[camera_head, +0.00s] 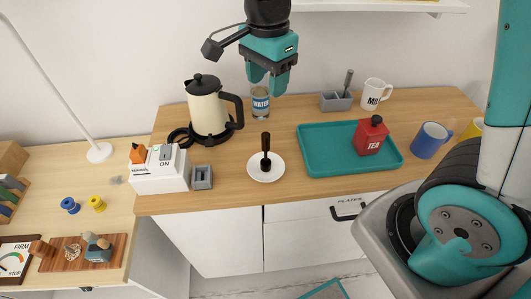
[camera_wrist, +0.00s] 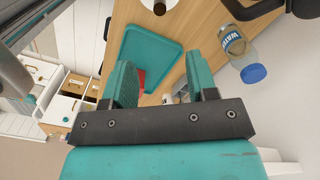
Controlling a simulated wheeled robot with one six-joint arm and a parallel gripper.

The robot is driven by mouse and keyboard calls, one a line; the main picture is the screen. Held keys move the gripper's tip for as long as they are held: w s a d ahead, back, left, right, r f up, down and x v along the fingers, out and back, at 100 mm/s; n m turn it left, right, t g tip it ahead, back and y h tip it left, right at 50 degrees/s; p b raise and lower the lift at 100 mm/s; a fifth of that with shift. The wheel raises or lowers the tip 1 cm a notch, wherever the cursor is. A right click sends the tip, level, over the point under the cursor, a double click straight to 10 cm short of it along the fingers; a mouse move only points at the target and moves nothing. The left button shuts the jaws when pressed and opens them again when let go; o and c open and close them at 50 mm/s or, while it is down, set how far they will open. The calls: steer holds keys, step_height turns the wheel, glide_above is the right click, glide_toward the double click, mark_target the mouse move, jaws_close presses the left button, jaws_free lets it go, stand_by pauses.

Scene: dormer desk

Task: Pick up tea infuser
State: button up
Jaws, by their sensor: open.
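A dark upright thing with a thick handle (camera_head: 265,153) stands on a small white saucer (camera_head: 276,174) near the counter's front. It seems to be the tea infuser, though its lower part is too small to make out. My gripper (camera_head: 267,82) is open and empty, high above the back of the counter, behind and well above the saucer. Its two teal fingers also show apart in the wrist view (camera_wrist: 162,80), with nothing between them. In that view, part of a saucer with a dark thing shows at the top edge.
A water bottle (camera_head: 260,104) stands below my gripper. A cream kettle (camera_head: 207,110) is left of it. A teal tray (camera_head: 322,162) with a red tea tin (camera_head: 370,136) lies right of the saucer.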

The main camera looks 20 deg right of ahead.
mark_target(266, 135)
step_height(266, 135, down, 12)
steer(key=shift+w+f+p, duration=0.1)
steer(key=shift+f+p, duration=0.05)
steer(key=shift+p, duration=1.05)
steer(key=shift+a+f+p, duration=0.1)
steer(key=shift+f+p, duration=0.95)
steer(key=shift+f, duration=1.6)
steer(key=shift+c, duration=0.5)
jaws_close()
